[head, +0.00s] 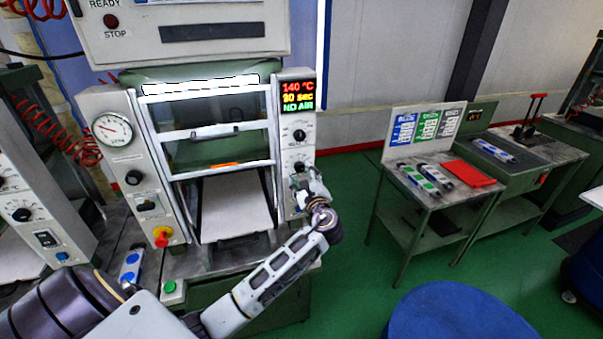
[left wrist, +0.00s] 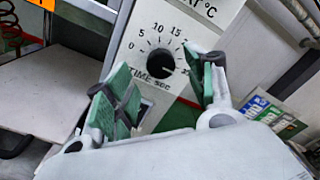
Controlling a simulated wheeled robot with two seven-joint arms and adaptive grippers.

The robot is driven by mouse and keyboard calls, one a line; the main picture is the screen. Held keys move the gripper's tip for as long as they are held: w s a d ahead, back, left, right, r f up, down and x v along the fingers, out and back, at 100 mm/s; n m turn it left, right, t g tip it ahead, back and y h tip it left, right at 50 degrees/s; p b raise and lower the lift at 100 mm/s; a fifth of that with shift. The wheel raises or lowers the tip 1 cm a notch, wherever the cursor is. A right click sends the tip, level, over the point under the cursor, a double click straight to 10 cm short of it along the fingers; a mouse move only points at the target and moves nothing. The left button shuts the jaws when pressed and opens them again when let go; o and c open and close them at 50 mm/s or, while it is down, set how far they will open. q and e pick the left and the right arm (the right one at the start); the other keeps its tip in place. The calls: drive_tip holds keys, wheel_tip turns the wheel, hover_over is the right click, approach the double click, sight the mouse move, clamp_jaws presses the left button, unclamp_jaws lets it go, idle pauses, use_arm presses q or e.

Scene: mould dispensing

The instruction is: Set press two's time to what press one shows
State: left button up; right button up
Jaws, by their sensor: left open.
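The press in front of me has a lit display (head: 298,96) reading 140 °C, a seconds line that looks like 80 or 90, and NO AIR. Below it are an upper knob (head: 299,135) and a lower knob (head: 299,166). My left gripper (head: 308,183) is at the lower knob. In the left wrist view the black TIME sec knob (left wrist: 160,63) lies between and beyond the two open green-padded fingers of the gripper (left wrist: 162,82). No contact shows, and the knob's pointer is not clear. Part of its scale is hidden. My right gripper is out of view.
Another press panel (head: 38,212) with knobs stands at the left edge. A green button (head: 169,287) and a red-yellow switch (head: 162,236) are near my left arm. A side table (head: 440,190) with a red item (head: 468,173) stands right, with green floor between.

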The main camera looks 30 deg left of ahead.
use_arm(q)
drive_tip(key=v, duration=0.8)
drive_tip(key=shift+s+d, duration=0.15)
drive_tip(key=shift+s, duration=0.05)
idle(0.3)
